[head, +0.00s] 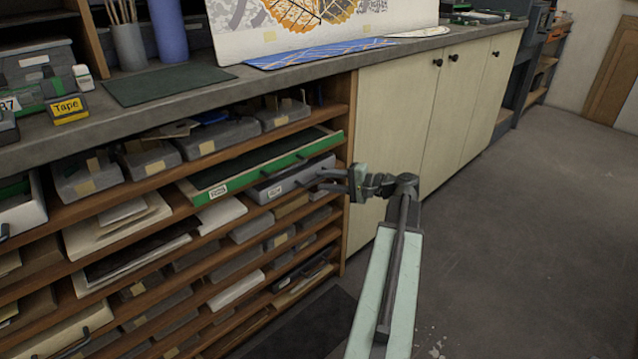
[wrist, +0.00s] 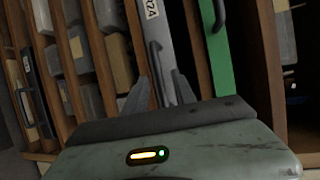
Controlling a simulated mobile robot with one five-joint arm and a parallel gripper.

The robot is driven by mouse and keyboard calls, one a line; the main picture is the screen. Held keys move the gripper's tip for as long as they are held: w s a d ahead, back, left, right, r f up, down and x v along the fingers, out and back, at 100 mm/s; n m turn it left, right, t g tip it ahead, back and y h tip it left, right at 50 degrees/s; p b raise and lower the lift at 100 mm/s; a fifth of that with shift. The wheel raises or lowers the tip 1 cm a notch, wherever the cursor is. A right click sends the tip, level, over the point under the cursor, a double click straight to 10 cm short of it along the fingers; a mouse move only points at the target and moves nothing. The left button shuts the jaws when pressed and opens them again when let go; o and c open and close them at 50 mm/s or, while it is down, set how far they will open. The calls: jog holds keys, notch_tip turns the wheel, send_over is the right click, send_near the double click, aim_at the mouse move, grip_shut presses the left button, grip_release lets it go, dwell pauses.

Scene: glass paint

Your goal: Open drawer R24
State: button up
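The grey drawer R24 (head: 290,182) sits in the wooden rack, directly below a green-fronted drawer. Its label, reading like R24, and its dark bar handle show in the wrist view, where the grey front (wrist: 153,25) runs upward in the picture. The drawer front looks roughly level with the rack's face. My gripper (head: 330,180) is at the right end of this drawer front. In the wrist view, my gripper (wrist: 160,90) is open, its two fingers on either side of the handle's near end. Whether a finger touches the handle cannot be told.
The green drawer (head: 262,166) above sticks out slightly, and its front (wrist: 217,60) is close beside my right finger in the wrist view. Other shelves hold trays and papers. Cream cabinet doors (head: 400,120) stand to the right. The grey floor (head: 530,220) is open.

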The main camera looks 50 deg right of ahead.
jog(key=shift+x, duration=1.35)
grip_shut()
dwell(0.3)
